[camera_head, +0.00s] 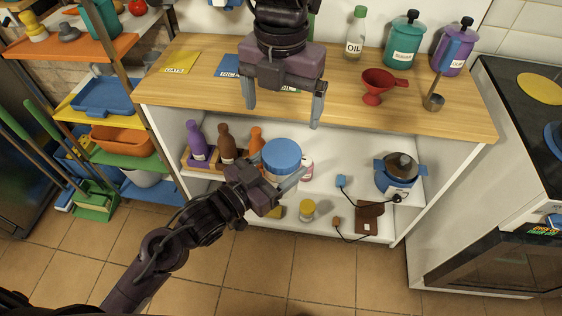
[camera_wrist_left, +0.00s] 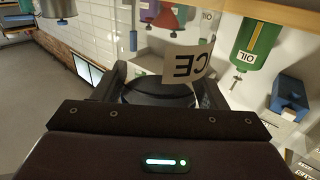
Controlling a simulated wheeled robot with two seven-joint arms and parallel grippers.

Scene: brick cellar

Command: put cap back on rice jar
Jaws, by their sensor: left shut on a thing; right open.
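My left gripper (camera_head: 285,188) is shut on the rice jar (camera_head: 281,173), in front of the open shelf below the counter. A round blue top (camera_head: 282,152), which looks like the cap, shows at the jar's upper end. I cannot tell whether it is seated. In the left wrist view, the jar's pale label (camera_wrist_left: 192,63) shows the letters "CE", between and beyond the fingers of my left gripper (camera_wrist_left: 165,85). The jar body there is dark or clear and hard to make out. My right gripper (camera_head: 284,103) is open and empty above the counter's front edge.
The wooden counter (camera_head: 335,110) holds an oil bottle (camera_head: 355,35), a teal canister (camera_head: 404,42), a purple canister (camera_head: 452,50) and a red funnel (camera_head: 377,86). Several bottles stand on the shelf left of the jar. A blue pot (camera_head: 397,175) stands at the shelf's right.

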